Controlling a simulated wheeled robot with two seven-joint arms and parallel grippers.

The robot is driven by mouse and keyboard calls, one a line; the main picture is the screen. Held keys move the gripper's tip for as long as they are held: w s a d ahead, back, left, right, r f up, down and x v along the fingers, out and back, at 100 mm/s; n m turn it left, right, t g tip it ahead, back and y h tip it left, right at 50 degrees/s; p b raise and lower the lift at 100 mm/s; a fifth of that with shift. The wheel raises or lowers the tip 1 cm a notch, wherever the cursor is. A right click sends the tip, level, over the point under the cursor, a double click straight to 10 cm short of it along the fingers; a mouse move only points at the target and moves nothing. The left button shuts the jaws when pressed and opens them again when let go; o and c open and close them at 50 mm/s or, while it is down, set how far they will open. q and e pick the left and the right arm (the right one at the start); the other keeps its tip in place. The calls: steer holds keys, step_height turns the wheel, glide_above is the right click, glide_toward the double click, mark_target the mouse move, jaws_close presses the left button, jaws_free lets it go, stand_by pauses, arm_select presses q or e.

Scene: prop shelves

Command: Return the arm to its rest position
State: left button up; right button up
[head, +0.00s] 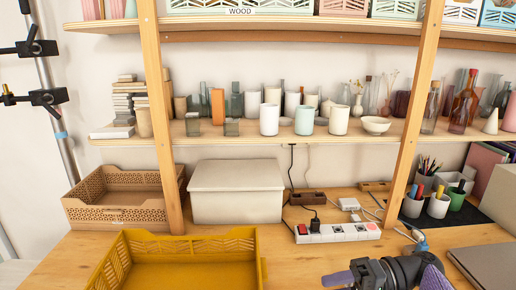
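My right gripper (340,278) is low in the head view, right of centre, over the front of the wooden table (300,262). Its dark wrist and a purple-grey finger show at the bottom edge. The rest of it is cut off, so I cannot tell whether it is open or shut, or whether it holds anything. My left gripper is not in view.
A yellow crate (262,268) stands left of my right gripper, and a grey laptop-like slab (484,262) lies to its right. Behind are a power strip (338,233), a lidded box (237,192), a tan crate (112,217), pen cups (438,206) and wooden shelf posts (412,110).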

steer(key=s+a+f+n+h, duration=0.1)
steer(key=s+a+f+h, duration=0.2)
steer(key=s+f+h, duration=0.9)
steer(key=s+d+f+t+h, duration=0.2)
steer(key=s+d+t+h, duration=0.2)
steer(key=s, duration=0.6)
steer(key=s+d+f+g+b, duration=0.1)
steer(key=s+f+b, duration=0.2)
steer(key=f, duration=1)
steer(key=s+d+f+g+b, duration=0.1)
steer(key=s+f+b, duration=0.2)
steer(key=f, duration=1)
arm_select(q)
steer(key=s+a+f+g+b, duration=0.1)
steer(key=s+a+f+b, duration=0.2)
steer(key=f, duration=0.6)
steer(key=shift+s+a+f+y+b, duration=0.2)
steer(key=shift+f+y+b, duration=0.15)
steer(key=shift+b, duration=0.15)
arm_select(e)
steer(key=s+d+f, duration=0.2)
steer(key=s+f, duration=0.4)
steer(key=s, duration=0.1)
steer(key=s+d+f+g+h, duration=0.1)
steer(key=s+d+f, duration=0.2)
steer(key=s+f, duration=0.3)
steer(key=shift+s+n+g, duration=0.3)
steer(key=shift+s+n, duration=0.1)
steer(key=shift+s, duration=0.1)
